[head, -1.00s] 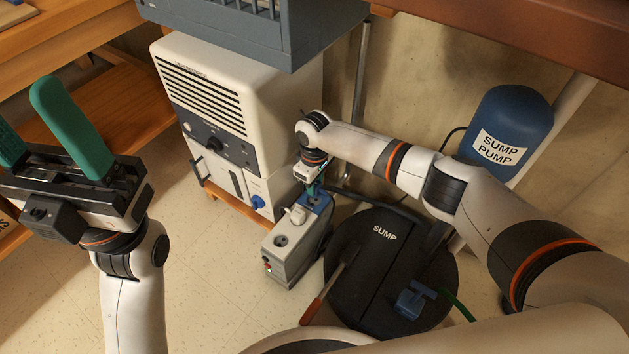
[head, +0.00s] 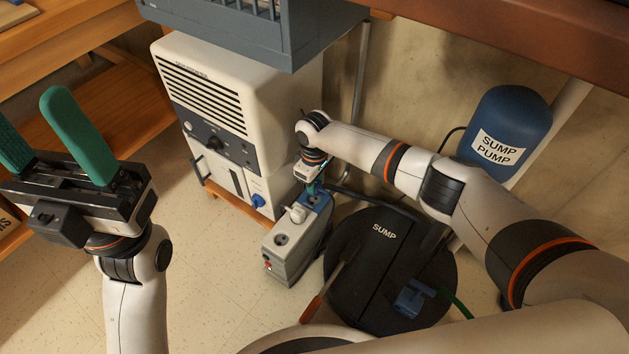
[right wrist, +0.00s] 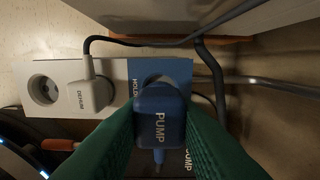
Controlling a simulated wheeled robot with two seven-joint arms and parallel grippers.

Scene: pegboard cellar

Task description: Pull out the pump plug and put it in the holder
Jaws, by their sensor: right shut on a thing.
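The blue plug marked PUMP (right wrist: 160,118) is between the green fingers of my right gripper (right wrist: 158,128), which is shut on it. In the right wrist view it overlaps a blue panel (right wrist: 180,68) with partly hidden lettering that starts "HOLD". A dark round outline shows behind the plug's top edge; I cannot tell whether the plug is seated or clear of it. In the head view my right gripper (head: 314,187) is low over the far end of the grey power strip (head: 291,258). My left gripper (head: 38,125) is open and empty, high at the left.
A white DEHUM plug (right wrist: 90,95) sits in the strip, beside an empty socket (right wrist: 43,89). A dehumidifier (head: 215,120) stands left of the strip. The black sump lid (head: 370,290), a screwdriver (head: 315,307) and the blue pump tank (head: 510,125) are to the right.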

